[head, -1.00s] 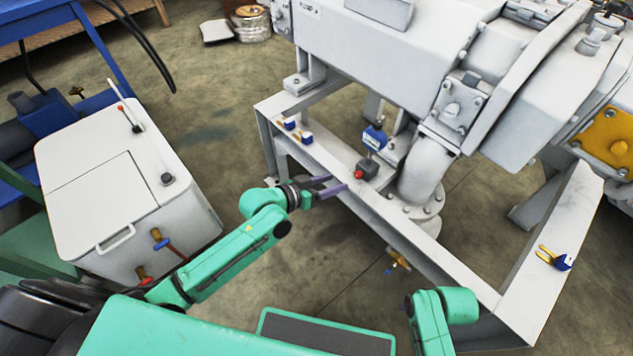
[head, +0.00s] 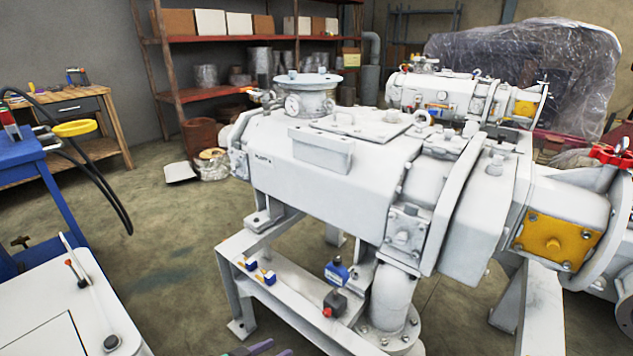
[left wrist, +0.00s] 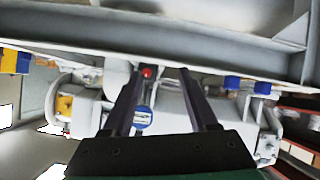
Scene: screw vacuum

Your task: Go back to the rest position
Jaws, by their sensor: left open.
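The white screw vacuum pump (head: 345,170) stands on a grey steel frame (head: 290,297). A blue-topped device (head: 337,272) with a dark base and a red knob (head: 327,312) sits on the frame's front beam. My left gripper (head: 262,348) shows only its purple fingertips at the bottom edge of the head view, apart from the device and to its lower left. In the left wrist view, the left gripper (left wrist: 166,72) is open, with nothing between its fingers. The device's round blue part (left wrist: 142,117) shows beyond the fingers. My right gripper is not in view.
Two small blue-and-yellow pieces (head: 257,271) sit on the frame's left end. A white cabinet (head: 55,315) stands at lower left, below a blue cart (head: 50,190). Shelves (head: 250,90) and a wooden workbench (head: 85,115) stand behind. Open floor (head: 165,260) lies left of the frame.

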